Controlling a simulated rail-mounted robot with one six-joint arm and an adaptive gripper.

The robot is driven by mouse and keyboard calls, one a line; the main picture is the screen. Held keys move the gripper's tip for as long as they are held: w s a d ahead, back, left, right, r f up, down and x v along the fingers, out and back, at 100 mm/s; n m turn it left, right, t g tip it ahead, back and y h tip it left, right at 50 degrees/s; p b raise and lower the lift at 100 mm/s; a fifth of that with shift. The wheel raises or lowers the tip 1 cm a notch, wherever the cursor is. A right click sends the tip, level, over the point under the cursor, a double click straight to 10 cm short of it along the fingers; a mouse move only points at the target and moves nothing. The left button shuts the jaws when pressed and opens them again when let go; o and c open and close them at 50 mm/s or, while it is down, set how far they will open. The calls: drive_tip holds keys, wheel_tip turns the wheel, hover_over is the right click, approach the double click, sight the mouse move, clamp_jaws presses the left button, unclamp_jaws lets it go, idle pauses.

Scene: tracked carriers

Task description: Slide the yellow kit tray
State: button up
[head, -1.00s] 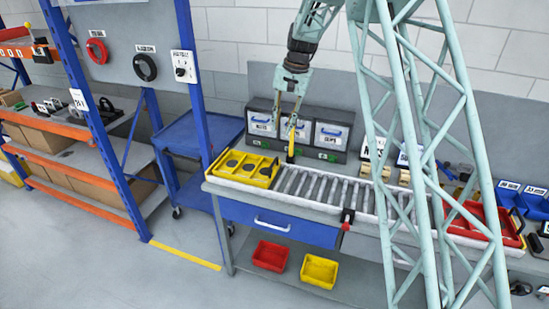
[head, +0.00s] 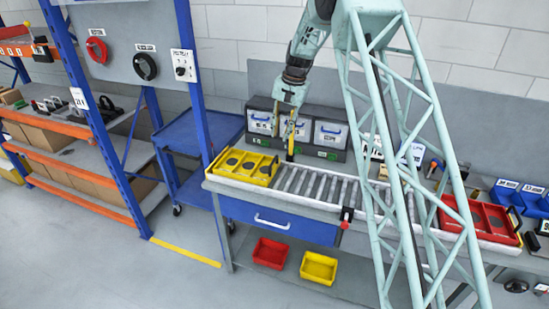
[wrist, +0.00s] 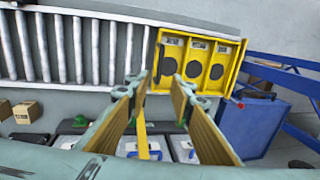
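The yellow kit tray (head: 214,168) lies at the left end of the roller conveyor, with dark round items in its compartments. In the wrist view the tray (wrist: 238,60) is just beyond my fingertips, mostly ahead and to the right. My gripper (head: 290,152) hangs pointing down behind the tray's right end. In the wrist view its fingers (wrist: 155,88) are apart, with no tray wall clearly between them. A narrow yellow upright strip (wrist: 142,140) shows between the fingers. I cannot tell whether it belongs to the tray or touches a finger.
The roller conveyor (head: 318,186) is clear to the right of the yellow tray. A red tray (head: 446,212) sits at its right end. A red-and-black clamp-like part (head: 346,216) is on the front rail. Labelled grey bins (head: 330,134) stand behind.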

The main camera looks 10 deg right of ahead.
sight(274, 160)
drive_tip(key=shift+w+a+f+p, duration=0.25)
drive_tip(key=shift+a+f, duration=0.15)
drive_tip(key=shift+f, duration=1.85)
drive_tip(key=shift+w+a+f+p, duration=0.2)
drive_tip(key=shift+a+f, duration=0.15)
drive_tip(key=shift+f, duration=1.9)
drive_tip(key=shift+w+a+f+p, duration=0.15)
drive_tip(key=shift+w+a+f, duration=0.2)
drive_tip(key=shift+f, duration=1.9)
drive_tip(key=shift+s, duration=0.1)
drive_tip(key=shift+c, duration=0.7)
clamp_jaws()
